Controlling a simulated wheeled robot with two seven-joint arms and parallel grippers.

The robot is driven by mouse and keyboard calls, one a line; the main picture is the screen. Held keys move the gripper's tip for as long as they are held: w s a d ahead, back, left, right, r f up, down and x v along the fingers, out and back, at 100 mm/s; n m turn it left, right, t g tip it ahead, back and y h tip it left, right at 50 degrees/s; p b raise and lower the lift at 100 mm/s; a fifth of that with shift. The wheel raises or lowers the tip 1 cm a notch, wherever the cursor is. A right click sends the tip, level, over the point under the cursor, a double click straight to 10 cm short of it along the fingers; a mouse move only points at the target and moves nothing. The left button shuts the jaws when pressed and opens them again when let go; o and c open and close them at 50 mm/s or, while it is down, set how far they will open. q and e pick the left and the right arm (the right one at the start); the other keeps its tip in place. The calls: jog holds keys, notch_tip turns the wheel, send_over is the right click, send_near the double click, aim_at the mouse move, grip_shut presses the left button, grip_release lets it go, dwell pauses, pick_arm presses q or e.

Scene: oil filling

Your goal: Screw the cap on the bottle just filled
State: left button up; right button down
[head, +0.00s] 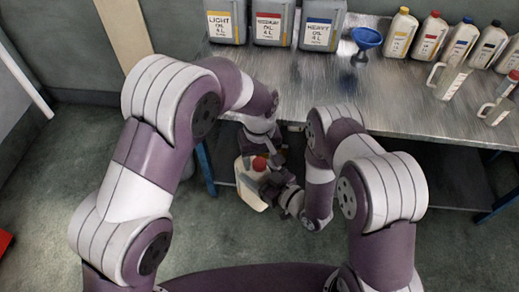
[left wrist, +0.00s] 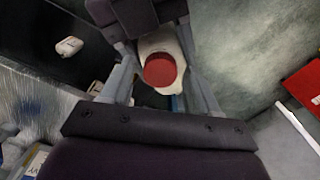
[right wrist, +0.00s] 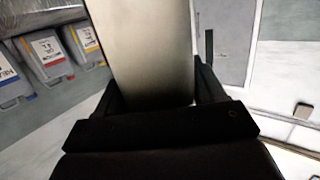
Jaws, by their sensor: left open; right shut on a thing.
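A cream-white bottle (head: 247,194) hangs in front of the table's front edge, with a red cap (head: 259,163) at its top. In the left wrist view the red cap (left wrist: 160,70) sits over the bottle's top (left wrist: 160,42); I cannot tell how tight it is. My right gripper (head: 274,184) is shut on the bottle, whose pale side (right wrist: 145,50) fills the space between the fingers in the right wrist view. My left gripper (head: 263,146) is open just above the cap, its fingers (left wrist: 160,60) on either side, apart from it.
The metal table (head: 300,85) carries oil cans (head: 273,25), a blue funnel (head: 366,40), several capped bottles (head: 430,38) and measuring jugs (head: 449,78). A small white object (left wrist: 69,46) lies on a dark surface. A red object (left wrist: 304,84) is on the floor. Floor around the bottle is clear.

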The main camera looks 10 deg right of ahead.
pick_arm(q)
jog(key=shift+f, duration=0.1)
jog(key=c, duration=1.1)
jog(key=m, duration=0.6)
jog(key=shift+m, duration=0.3)
jog(key=m, duration=1.1)
jog(key=o, duration=1.2)
jog(key=shift+o, duration=0.2)
